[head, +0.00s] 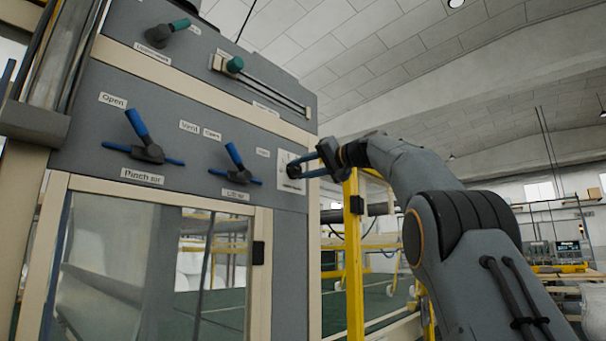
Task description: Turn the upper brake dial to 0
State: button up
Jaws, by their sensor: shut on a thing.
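A dial on a white square plate (284,183) sits near the right edge of the grey machine panel in the head view. I take it to be the upper brake dial; its label is too small to read. My gripper (298,168) comes in from the right with its fingers at the dial, shut on its dark knob. The fingers hide part of the knob and plate, so I cannot read the pointer or the scale.
Left of the dial are two blue-handled valves, Pinch air (146,148) and another (237,165). Above are a green-tipped lever (170,32) and a slider with a green knob (235,65). A yellow post (354,255) stands below my arm.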

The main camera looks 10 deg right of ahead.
jog(key=shift+n+b, duration=0.55)
jog(key=shift+n, duration=1.65)
jog(key=o, duration=1)
jog(key=shift+o, duration=0.2)
jog(key=b+v, duration=0.3)
jog(key=v, duration=0.4)
jog(key=shift+s+d+b, duration=0.25)
jog(key=shift+b, duration=0.1)
jog(key=shift+f, duration=0.1)
